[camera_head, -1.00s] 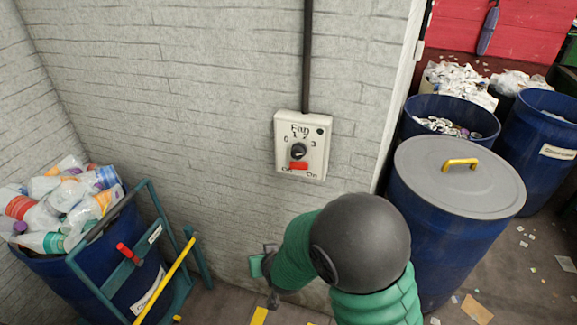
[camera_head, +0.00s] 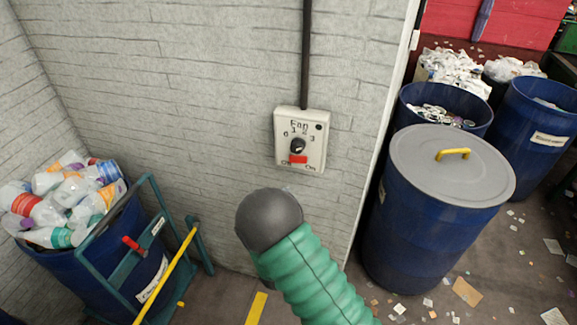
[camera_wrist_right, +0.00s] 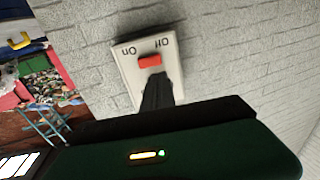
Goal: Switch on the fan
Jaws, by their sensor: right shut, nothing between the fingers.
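The fan control box (camera_head: 315,142) is a pale plate on the white brick wall, with a dial marked 0 to 3 (camera_head: 298,146) and a red rocker switch (camera_head: 298,160) below it, between the words Off and On. The box shows upside down in the right wrist view, with the red switch (camera_wrist_right: 150,61) clear. My right gripper (camera_wrist_right: 158,92) is shut and empty; its dark fingers overlap the box in that picture and hide the dial. I cannot tell whether they touch it. In the head view my own arm hides this gripper. My left gripper is out of view.
A blue barrel with a grey lid (camera_head: 410,215) stands right of the wall's edge. More blue bins (camera_head: 545,125) stand behind it. At left, a blue bin of plastic bottles (camera_head: 65,265) sits by a teal trolley (camera_head: 125,270). Litter lies on the floor at right.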

